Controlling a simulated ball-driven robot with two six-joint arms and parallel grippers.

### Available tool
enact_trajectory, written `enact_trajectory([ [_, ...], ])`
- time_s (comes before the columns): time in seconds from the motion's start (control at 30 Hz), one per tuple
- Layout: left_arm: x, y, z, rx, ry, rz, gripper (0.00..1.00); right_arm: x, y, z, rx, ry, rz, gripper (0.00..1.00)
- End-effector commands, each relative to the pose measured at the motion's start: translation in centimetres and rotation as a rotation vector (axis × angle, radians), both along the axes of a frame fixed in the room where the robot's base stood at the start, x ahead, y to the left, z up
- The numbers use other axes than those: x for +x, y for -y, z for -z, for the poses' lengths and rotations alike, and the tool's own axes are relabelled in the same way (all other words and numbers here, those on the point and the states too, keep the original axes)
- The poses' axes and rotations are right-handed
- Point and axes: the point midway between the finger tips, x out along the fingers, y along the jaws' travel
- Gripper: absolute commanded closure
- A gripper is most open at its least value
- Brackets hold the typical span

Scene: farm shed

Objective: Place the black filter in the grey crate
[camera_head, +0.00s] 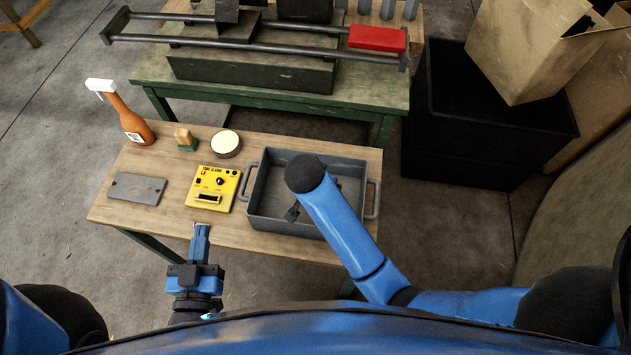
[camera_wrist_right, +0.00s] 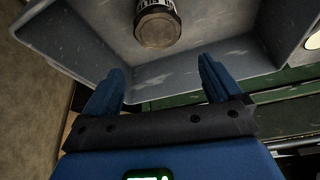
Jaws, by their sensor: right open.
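The grey crate (camera_head: 277,186) stands at the right end of the low wooden table, under my right forearm. In the right wrist view, the black filter (camera_wrist_right: 158,30), a dark cylinder with a pale lettered band, is inside the crate (camera_wrist_right: 72,32), its end towards the camera and its far part cut off by the frame. My right gripper (camera_wrist_right: 160,90) is open and empty, its fingers apart from the filter. In the head view my arm hides most of this gripper and the filter. My left gripper (camera_head: 201,229) is shut and empty in front of the table's near edge.
Left of the crate are a yellow device (camera_head: 211,189), a round tin (camera_head: 226,144), a green-and-tan block (camera_head: 185,138), a grey plate (camera_head: 137,188) and an orange spray bottle (camera_head: 132,122). A green bench (camera_head: 155,70) stands behind; black crates (camera_head: 465,155) stand right.

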Motion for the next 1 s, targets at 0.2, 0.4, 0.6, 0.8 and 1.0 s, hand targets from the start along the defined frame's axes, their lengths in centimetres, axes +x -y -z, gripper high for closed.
enact_trajectory([
  [0.2,0.0,0.0,0.4,0.0,0.0,0.0,1.0,-1.2,-0.6,-3.3,0.002,0.002,-0.002,0.07],
  [0.4,0.0,0.0,0.5,0.0,0.0,0.0,1.0,-1.8,-0.8,-4.8,0.0,0.001,0.0,0.07],
  [0.6,0.0,0.0,0.5,0.0,0.0,0.0,1.0,-2.0,-0.8,-5.2,0.0,0.0,0.0,0.07],
  [0.8,0.0,0.0,0.5,0.0,0.0,0.0,1.0,-1.9,-0.8,-5.2,0.0,0.0,0.0,0.07],
  [1.0,0.0,0.0,0.5,0.0,0.0,0.0,1.0,-1.9,-0.8,-5.2,0.0,0.0,0.0,0.07],
])
